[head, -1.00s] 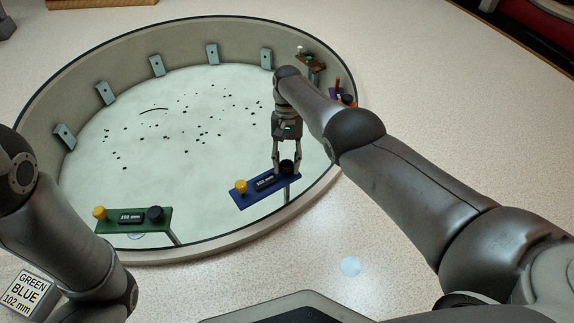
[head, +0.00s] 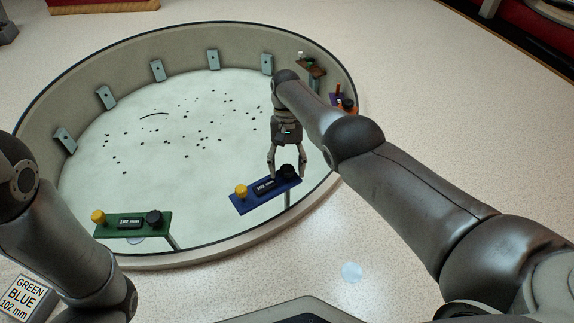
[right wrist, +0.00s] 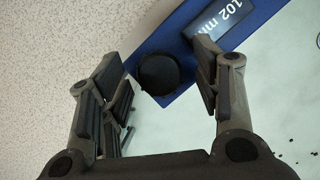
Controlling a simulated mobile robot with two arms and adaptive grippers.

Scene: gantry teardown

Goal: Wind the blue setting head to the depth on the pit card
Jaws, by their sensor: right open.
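The blue setting head (head: 243,205) is a blue plate on a post in the round pit. It has a yellow knob (head: 241,191) at its left, a display (head: 265,187) in the middle and a black knob (head: 288,171) at its right. In the right wrist view the display (right wrist: 222,18) reads 102, with the unit partly cut off. My right gripper (head: 288,174) is open, its fingers on either side of the black knob (right wrist: 158,74) and apart from it. The pit card (head: 24,296) at lower left reads GREEN, BLUE, 102 mm. My left gripper is out of view.
A green setting head (head: 135,234) with yellow and black knobs stands to the left; its display appears to read 102 mm. Other heads (head: 312,66) stand at the pit's right side, partly behind my right arm. The pit rim (head: 215,250) curves in front. Grey plates line the far wall.

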